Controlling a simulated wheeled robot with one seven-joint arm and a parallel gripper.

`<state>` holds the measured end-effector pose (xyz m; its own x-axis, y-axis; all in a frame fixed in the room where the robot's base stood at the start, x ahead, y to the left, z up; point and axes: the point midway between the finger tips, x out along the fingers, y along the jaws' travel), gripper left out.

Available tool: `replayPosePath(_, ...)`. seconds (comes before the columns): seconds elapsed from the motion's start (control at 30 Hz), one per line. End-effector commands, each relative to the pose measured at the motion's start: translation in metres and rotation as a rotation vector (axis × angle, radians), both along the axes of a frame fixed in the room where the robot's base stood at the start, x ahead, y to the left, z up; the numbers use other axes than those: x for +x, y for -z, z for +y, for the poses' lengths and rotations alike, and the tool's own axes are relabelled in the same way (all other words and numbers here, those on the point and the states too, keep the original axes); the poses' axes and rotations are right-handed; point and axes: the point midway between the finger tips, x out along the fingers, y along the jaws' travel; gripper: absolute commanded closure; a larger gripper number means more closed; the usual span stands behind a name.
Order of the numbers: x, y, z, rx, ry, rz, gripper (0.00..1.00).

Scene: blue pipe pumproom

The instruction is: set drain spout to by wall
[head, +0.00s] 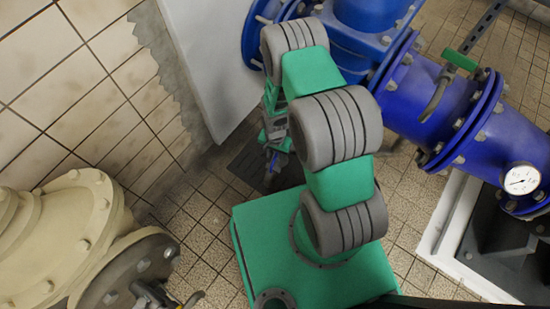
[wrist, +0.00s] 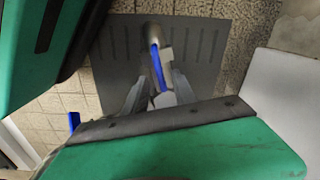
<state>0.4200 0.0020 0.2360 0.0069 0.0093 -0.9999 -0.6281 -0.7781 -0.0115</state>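The drain spout appears to be the slim blue piece with a grey rounded end (wrist: 158,66) in the wrist view. It lies over a dark ribbed floor plate (wrist: 205,50). My gripper (wrist: 153,84) is at this piece, with pale grey finger parts on both sides. Whether the fingers touch or clamp it is unclear. In the head view my gripper (head: 275,140) is low behind my arm, near the floor grate (head: 252,165). My arm hides most of the spout there.
A pale wall panel (head: 210,60) stands close left of my gripper. Large blue flanged pipes (head: 450,110) run at the right, with a green-handled valve (head: 460,60) and a gauge (head: 521,179). A cream pipe (head: 70,225) fills the lower left. Tiled floor lies between.

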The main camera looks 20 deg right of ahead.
Motion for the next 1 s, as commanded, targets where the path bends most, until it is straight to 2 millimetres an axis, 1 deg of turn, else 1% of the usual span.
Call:
replayPosePath(0.03,-0.0001,0.0105,0.0001,0.0,0.0,0.0,0.68)
replayPosePath(0.1,0.0005,0.016,0.0003,0.0,-0.001,0.0,0.68)
replayPosePath(0.4,0.0008,0.0175,0.0007,0.0,-0.002,-0.001,0.69)
replayPosePath(0.77,0.0007,0.0174,0.0009,0.001,-0.003,-0.001,0.98)
replayPosePath(0.8,0.0008,0.0173,0.001,0.001,-0.003,-0.001,1.0)
replayPosePath(1.0,0.001,0.0173,0.0014,0.002,-0.004,-0.001,1.0)
